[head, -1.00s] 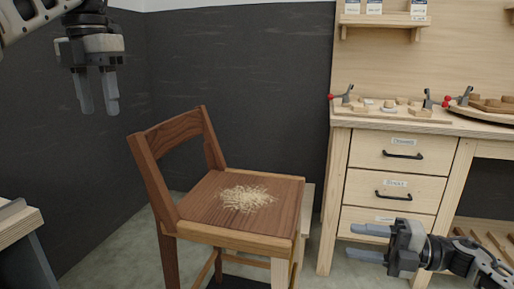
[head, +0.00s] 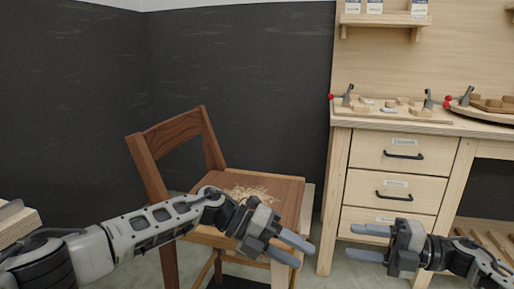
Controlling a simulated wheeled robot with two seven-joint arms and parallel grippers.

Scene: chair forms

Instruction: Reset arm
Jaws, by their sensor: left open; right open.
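My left gripper (head: 294,247) is open and empty. It hangs in front of the chair's front right edge, with its fingers pointing right. My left arm crosses in front of the chair and hides part of its seat and front. My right gripper (head: 368,243) is open and empty at the lower right, in front of the workbench drawers, with its fingers pointing left. The two grippers face each other with a gap between them.
A brown wooden chair (head: 180,133) stands in the middle, with pale shavings (head: 250,193) on its seat. A workbench (head: 398,157) with drawers stands at the right, holding clamps and wooden parts. A bench corner (head: 17,222) shows at the left.

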